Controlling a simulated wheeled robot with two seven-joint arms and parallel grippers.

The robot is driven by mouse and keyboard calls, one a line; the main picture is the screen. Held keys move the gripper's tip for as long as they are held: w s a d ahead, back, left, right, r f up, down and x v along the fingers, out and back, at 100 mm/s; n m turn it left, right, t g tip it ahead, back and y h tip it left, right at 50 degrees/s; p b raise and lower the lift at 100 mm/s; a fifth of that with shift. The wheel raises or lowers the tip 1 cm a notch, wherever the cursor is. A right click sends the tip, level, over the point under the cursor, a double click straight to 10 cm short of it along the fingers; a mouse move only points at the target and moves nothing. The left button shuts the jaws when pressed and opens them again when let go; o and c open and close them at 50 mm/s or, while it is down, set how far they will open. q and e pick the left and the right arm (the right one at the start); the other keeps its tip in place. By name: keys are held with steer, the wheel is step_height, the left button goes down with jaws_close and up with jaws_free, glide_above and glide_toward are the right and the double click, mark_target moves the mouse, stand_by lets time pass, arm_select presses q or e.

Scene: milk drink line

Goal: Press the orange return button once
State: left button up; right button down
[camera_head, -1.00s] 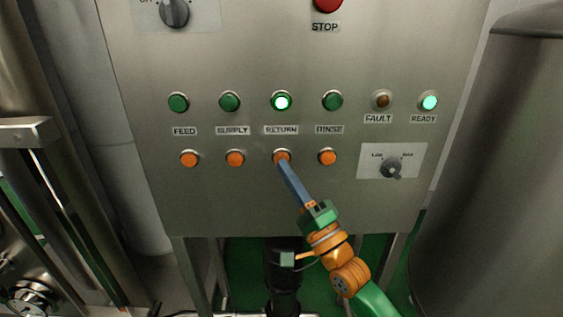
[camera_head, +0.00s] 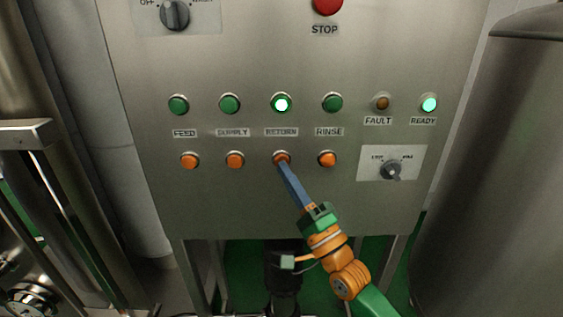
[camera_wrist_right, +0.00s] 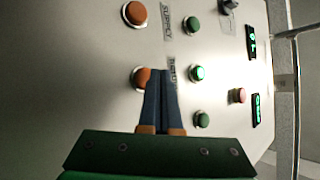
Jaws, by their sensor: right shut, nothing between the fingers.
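The orange return button (camera_head: 282,156) is under the RETURN label in the lower row of the panel. My right gripper (camera_head: 283,164) is shut and empty. Its fingertips are at the button and cover part of it; I cannot tell whether they press it in. In the right wrist view the closed fingers (camera_wrist_right: 164,75) overlap the edge of the orange return button (camera_wrist_right: 139,77). The green return lamp (camera_head: 282,105) above the label is lit. My left gripper is not in view.
Orange buttons for feed (camera_head: 189,160), supply (camera_head: 235,160) and rinse (camera_head: 327,159) sit in the same row. A red stop button (camera_head: 327,5) is at the top. A selector knob (camera_head: 390,170) is at the right. A steel tank (camera_head: 490,180) stands right of the panel.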

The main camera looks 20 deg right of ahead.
steer(key=shift+w, duration=0.1)
stand_by(0.7)
steer(key=shift+w+d, duration=0.1)
steer(key=shift+w, duration=0.25)
steer(key=shift+w+d+b, duration=0.15)
steer(key=shift+w+b, duration=0.2)
steer(key=shift+b, duration=0.3)
stand_by(0.6)
steer(key=shift+s+a+p, duration=0.25)
steer(key=shift+s+p, duration=0.4)
steer(key=shift+s, duration=0.15)
